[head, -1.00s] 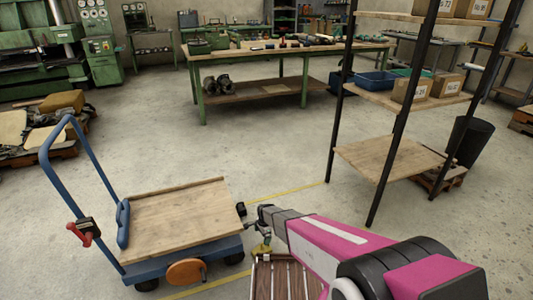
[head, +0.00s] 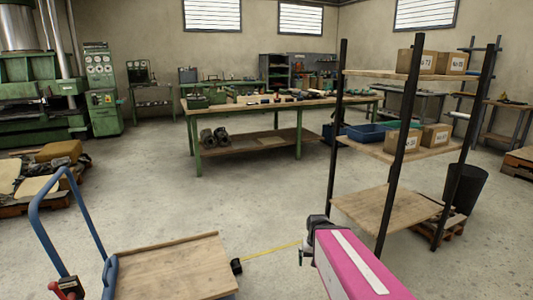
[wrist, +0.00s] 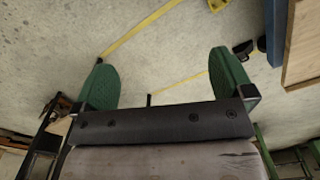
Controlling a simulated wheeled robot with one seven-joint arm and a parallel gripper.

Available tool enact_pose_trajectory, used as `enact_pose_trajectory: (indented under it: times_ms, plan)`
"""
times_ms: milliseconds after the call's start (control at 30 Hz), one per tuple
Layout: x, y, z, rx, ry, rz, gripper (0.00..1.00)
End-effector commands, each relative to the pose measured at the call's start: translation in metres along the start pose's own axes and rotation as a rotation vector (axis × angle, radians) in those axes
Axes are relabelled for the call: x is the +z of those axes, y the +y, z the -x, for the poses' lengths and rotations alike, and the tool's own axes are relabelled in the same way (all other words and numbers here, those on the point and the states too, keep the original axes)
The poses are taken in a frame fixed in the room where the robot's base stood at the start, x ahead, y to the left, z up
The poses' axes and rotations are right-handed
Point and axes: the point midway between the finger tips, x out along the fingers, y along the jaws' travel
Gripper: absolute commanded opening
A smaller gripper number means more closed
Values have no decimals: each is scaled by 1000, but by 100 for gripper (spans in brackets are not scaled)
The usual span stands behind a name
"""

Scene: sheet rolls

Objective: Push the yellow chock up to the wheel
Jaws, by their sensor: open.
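A flat cart with a wooden deck (head: 175,268) and a blue handle stands at the lower left of the head view. A black part, perhaps a wheel (head: 236,266), shows at its right corner. In the wrist view the cart's blue and wood edge (wrist: 303,45) is at the upper right, with a small dark round part (wrist: 262,44) beside it. My gripper (wrist: 162,58) is open, its two green fingers wide apart with bare floor between them.
Yellow floor lines (head: 270,251) cross the concrete near the cart. A black-framed shelf (head: 385,212) with boxes stands to the right. A green workbench (head: 285,108) is at the back. The middle floor is clear.

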Motion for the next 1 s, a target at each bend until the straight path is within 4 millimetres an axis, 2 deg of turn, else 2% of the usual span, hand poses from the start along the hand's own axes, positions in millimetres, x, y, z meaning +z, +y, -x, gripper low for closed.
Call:
enact_pose_trajectory:
  times_ms: [33,200,300,367,467,567,700,767,900,1000]
  plan:
    - [6,4,6,2,2,15,84]
    - [7,6,9,4,1,34,28]
    - [2,5,4,-3,-4,22,0]
    - [-8,2,-5,-19,-16,-3,0]
    - [-36,-5,-34,-66,-58,-88,0]
    - [-71,-15,-79,-137,-125,-220,0]
    - [-117,-31,-148,-233,-241,-427,0]
    - [-134,-37,-179,-270,-295,-517,0]
    - [-171,-50,-253,-345,-429,-722,0]
    - [-191,-58,-302,-386,-525,-855,0]
